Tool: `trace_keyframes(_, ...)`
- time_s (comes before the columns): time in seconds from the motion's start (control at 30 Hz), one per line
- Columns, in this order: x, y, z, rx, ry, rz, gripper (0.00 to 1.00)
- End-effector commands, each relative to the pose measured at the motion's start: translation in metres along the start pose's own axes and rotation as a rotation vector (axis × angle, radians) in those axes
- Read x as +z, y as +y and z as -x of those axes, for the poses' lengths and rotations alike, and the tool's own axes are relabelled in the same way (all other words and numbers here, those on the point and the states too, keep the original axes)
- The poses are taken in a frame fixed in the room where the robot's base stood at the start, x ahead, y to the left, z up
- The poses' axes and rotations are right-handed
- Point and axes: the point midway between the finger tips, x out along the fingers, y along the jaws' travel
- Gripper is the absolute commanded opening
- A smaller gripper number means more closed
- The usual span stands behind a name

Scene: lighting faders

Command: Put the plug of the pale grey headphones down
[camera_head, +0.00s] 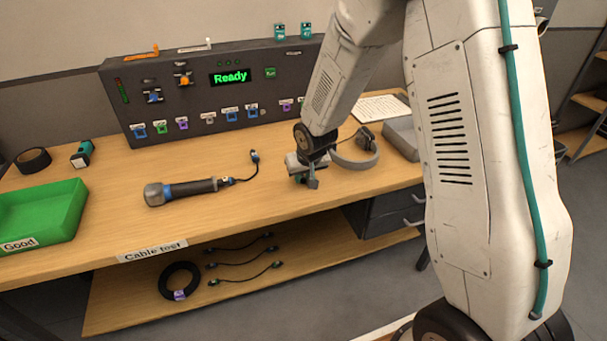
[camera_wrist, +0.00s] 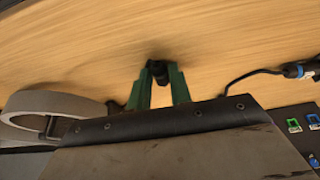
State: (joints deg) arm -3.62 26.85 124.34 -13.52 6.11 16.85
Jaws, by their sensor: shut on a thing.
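My gripper (camera_head: 305,182) is low over the front part of the wooden table, left of the pale grey headphones (camera_head: 357,155). In the wrist view its green fingers (camera_wrist: 158,84) are shut on a small dark plug (camera_wrist: 157,69). The headphones' grey band and a dark ear part also show at the left of the wrist view (camera_wrist: 48,103). The plug is hidden by my gripper in the head view. I cannot tell whether it touches the tabletop. Most of its cable is hidden.
A microphone (camera_head: 182,191) with a short cable lies to the left. The dark tester panel (camera_head: 215,95) reading "Ready" stands behind. A green "Good" tray (camera_head: 62,212) is at far left, a grey tray (camera_head: 402,138) at back right. Bare table (camera_head: 255,210) lies left of my gripper.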

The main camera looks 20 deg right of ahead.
Motion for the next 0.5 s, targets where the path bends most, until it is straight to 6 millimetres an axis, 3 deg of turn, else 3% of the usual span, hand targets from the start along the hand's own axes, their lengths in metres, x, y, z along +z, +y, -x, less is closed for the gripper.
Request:
trace_keyframes(0.07,0.0013,0.0,-0.0025,0.0,-0.001,0.002,0.0)
trace_keyframes(0.1,0.0011,0.0,-0.0026,0.0,0.0,0.002,0.26)
trace_keyframes(0.17,0.001,0.0,-0.0023,0.0,0.0,0.002,0.42)
trace_keyframes(0.5,-0.0004,0.0,0.0004,0.0,0.001,0.0,0.42)
